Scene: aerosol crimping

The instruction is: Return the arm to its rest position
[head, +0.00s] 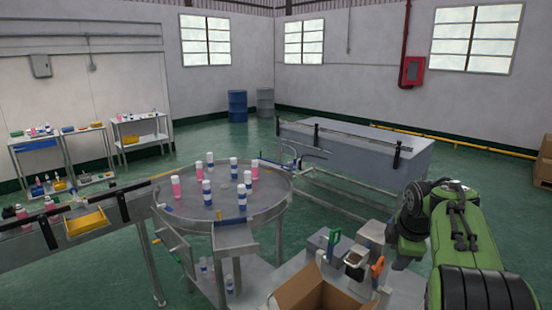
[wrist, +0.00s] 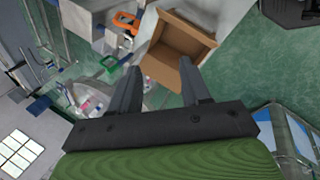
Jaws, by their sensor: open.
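My green arm (head: 462,245) stands at the right of the head view, bent, with its upper end near the grey workbench. The head view does not show the fingers clearly. In the wrist view my gripper (wrist: 166,88) has two dark fingers set wide apart with nothing between them. The fingers point toward an open cardboard box (wrist: 178,50), which lies beyond them and apart from them.
A round metal table (head: 270,205) carries several pink and blue-white cans. The cardboard box (head: 318,290) and orange and green-handled tools stand on a bench in front of my arm. A long grey tank (head: 370,155) lies behind. Green floor is open at back right.

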